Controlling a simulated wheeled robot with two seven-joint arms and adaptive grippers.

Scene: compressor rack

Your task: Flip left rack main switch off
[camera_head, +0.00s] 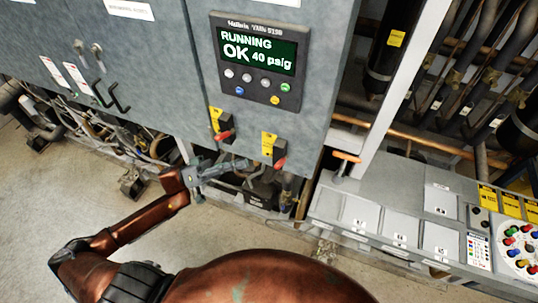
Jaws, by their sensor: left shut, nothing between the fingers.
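A blue-grey rack cabinet (165,62) fills the upper left of the head view. Low on its front are two red-tipped switch handles, a left one (225,135) and a right one (280,162), beside yellow labels. I cannot tell from the picture which is the left rack main switch. My left gripper (243,164) is shut and empty. My right gripper is not in view.
A display panel (257,58) reads "RUNNING OK 40 psig". Pipes and machinery (75,125) sit under the cabinet. A grey control box (395,222) with colored buttons stands at right, with an orange-handled valve (346,158) by it. Bare floor (60,205) is at lower left.

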